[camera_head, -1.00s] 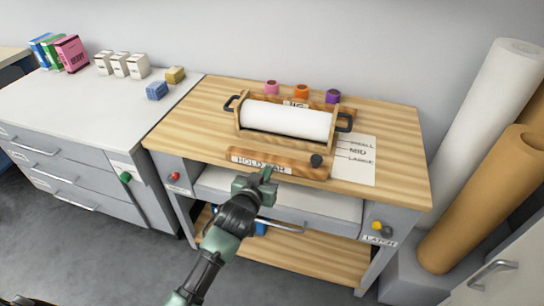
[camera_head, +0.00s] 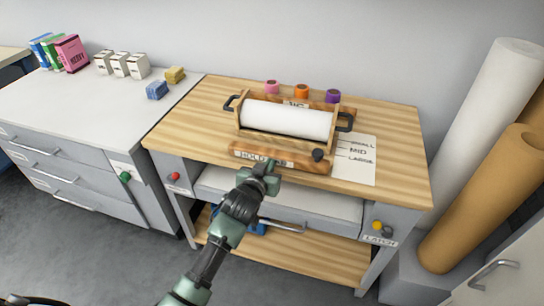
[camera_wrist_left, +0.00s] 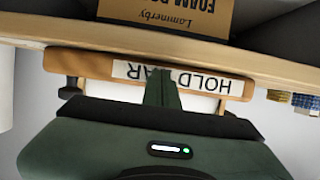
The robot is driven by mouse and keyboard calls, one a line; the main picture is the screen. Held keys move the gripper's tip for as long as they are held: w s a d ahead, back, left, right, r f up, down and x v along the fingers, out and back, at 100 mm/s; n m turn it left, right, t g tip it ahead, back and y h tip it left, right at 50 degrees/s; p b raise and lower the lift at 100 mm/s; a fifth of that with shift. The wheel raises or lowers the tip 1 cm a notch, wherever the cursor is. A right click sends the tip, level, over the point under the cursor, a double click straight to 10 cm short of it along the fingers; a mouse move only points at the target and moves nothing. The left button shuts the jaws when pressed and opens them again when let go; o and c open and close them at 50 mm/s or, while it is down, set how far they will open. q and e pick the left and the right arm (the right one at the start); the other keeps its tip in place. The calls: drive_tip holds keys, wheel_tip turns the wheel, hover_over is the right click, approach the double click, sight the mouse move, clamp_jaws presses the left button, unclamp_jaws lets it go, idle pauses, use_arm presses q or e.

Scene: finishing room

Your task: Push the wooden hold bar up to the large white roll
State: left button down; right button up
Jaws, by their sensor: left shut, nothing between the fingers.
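The wooden hold bar (camera_head: 303,163) lies on the bench top, with its label and dark knob (camera_head: 318,155) visible. The large white roll (camera_head: 287,118) sits in a wooden cradle (camera_head: 239,127) behind the bar, with a small gap between bar and cradle. My left gripper (camera_head: 269,166) is shut and empty at the bar's front side, covering part of its label. In the left wrist view the finger (camera_wrist_left: 164,78) overlaps the bar (camera_wrist_left: 90,64); exact contact is hard to tell. My right gripper is out of view.
A card (camera_head: 351,172) marked small, mid and large lies right of the bar. Pink (camera_head: 272,87), orange (camera_head: 302,91) and purple (camera_head: 333,97) spools stand behind the cradle. Cradle handles stick out sideways. The bench top is clear at left and far right.

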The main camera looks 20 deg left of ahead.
use_arm(q)
drive_tip(key=shift+w, duration=1.45)
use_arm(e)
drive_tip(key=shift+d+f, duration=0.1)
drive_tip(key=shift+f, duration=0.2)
use_arm(q)
drive_tip(key=shift+w, duration=0.1)
